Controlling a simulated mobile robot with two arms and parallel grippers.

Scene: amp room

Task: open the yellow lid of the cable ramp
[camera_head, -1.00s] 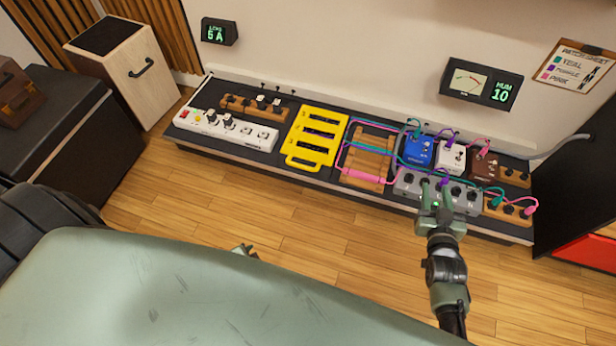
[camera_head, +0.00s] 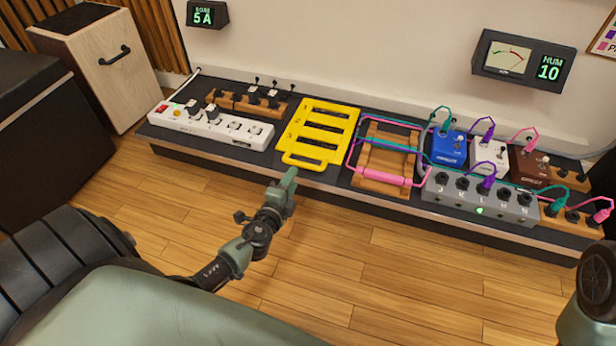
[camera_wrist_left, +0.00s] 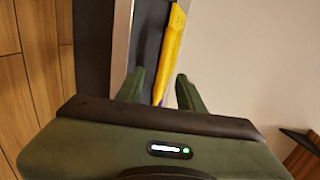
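The yellow lid (camera_head: 319,133) of the cable ramp lies flat on the dark platform, with several slots across it and a loop handle (camera_head: 303,161) at its front edge.
A white power strip (camera_head: 212,128) lies left of the lid. A wooden frame with cables (camera_head: 386,160) and a grey plug box (camera_head: 480,200) lie to the right. A meter (camera_head: 523,59) hangs on the wall. The wooden floor (camera_head: 350,260) in front is clear.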

